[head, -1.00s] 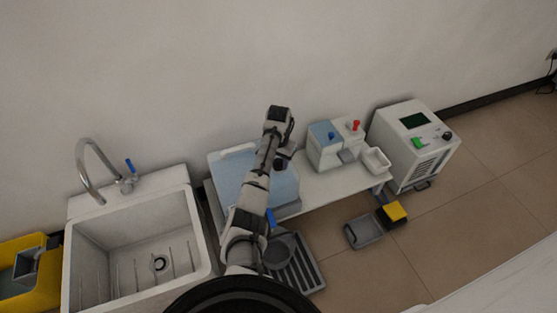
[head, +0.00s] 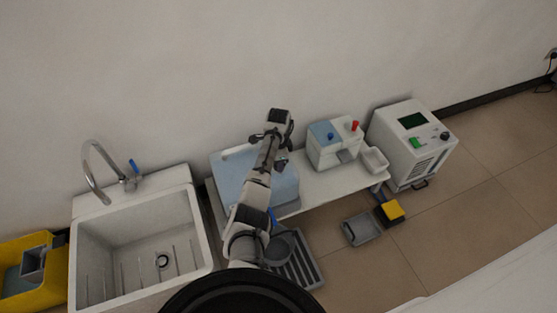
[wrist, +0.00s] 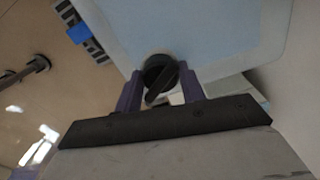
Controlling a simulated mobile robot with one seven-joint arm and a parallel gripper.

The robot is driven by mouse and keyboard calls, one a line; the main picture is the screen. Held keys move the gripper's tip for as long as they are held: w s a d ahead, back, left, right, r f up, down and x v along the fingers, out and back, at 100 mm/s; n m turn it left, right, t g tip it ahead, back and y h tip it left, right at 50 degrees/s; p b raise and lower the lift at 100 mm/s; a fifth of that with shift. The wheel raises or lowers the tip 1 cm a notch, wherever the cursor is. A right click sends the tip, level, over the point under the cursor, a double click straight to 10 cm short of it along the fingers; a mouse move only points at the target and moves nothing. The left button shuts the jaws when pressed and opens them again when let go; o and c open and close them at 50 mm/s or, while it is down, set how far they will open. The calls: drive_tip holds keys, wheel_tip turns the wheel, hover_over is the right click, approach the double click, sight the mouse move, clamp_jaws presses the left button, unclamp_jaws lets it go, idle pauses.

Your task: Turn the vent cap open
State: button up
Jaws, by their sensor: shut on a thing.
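The vent cap (wrist: 158,72) is a round black knob with a raised bar across it, seen in the wrist view at the edge of a light blue panel (wrist: 215,25). My gripper (wrist: 161,84) is shut on the cap, with one purple finger on each side of it. The cap's bar stands tilted in the picture. In the head view my gripper (head: 281,160) is at the right part of the light blue unit (head: 230,180) on the white bench. My arm hides the cap there.
A blue-and-white dispenser (head: 335,146) with blue and red knobs and a small white tray (head: 374,160) stand right on the bench (head: 325,188). A white machine (head: 412,145) stands farther right. A sink (head: 140,235) is at left. A grey tray (head: 361,230) and yellow-topped pedal (head: 391,210) lie on the floor.

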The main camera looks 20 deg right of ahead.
drive_tip(key=m, duration=0.7)
drive_tip(key=shift+d, duration=0.1)
idle(0.5)
drive_tip(key=o, duration=1)
drive_tip(key=shift+c, duration=0.2)
drive_tip(key=shift+r, duration=0.1)
wheel_tip(320, 180, up, 14)
drive_tip(key=shift+p, duration=0.3)
